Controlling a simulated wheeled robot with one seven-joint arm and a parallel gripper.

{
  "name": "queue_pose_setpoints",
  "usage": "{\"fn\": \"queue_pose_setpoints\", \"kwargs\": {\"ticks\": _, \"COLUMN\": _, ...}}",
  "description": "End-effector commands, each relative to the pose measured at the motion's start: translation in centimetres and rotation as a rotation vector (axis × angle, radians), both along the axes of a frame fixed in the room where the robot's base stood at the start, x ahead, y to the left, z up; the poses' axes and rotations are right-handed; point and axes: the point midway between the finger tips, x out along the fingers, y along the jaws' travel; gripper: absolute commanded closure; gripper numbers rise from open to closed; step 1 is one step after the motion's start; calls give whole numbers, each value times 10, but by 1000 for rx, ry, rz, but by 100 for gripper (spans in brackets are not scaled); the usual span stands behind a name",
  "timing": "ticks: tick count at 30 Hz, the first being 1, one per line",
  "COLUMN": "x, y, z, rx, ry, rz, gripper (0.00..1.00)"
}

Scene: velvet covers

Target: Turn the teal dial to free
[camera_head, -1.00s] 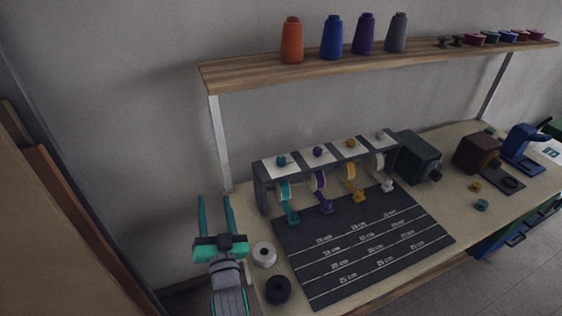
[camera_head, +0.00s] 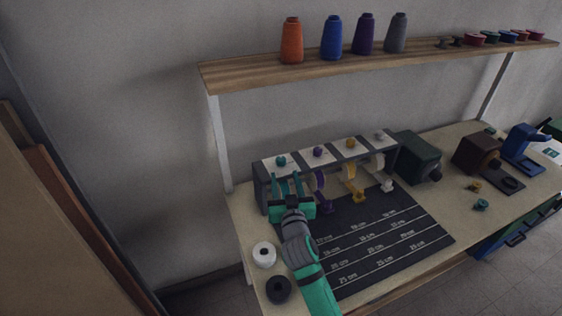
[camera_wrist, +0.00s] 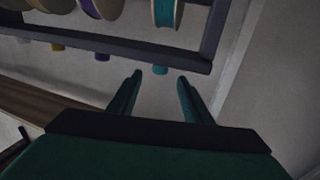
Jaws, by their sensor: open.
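The teal dial (camera_head: 281,160) sits on the white plate above the leftmost bay of the dark ribbon rack (camera_head: 259,190). In the wrist view, which looks upside down, a small teal knob that appears to be this dial (camera_wrist: 161,63) shows at the rack's bar, roughly in line with the gap between the fingers. My gripper (camera_head: 286,176) is open and in front of the leftmost bay, hiding much of the teal ribbon. In the wrist view the open gripper (camera_wrist: 159,76) holds nothing; contact with the dial cannot be told. The dial's markings are too small to read.
A purple dial (camera_head: 318,152), a yellow dial (camera_head: 350,143) and a grey dial (camera_head: 379,135) follow to the right. A wooden shelf (camera_head: 350,63) with thread cones runs above the rack. A white spool (camera_head: 264,254) and a black spool (camera_head: 278,289) stand at the table's left front.

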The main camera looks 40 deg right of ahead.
Motion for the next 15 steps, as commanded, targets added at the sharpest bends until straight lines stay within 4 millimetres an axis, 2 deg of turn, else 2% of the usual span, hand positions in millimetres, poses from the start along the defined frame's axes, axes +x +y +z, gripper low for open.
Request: {"fn": "queue_pose_setpoints", "kwargs": {"ticks": 15, "x": 62, "y": -31, "z": 1, "rx": -4, "ry": 0, "rz": 3, "gripper": 55}}
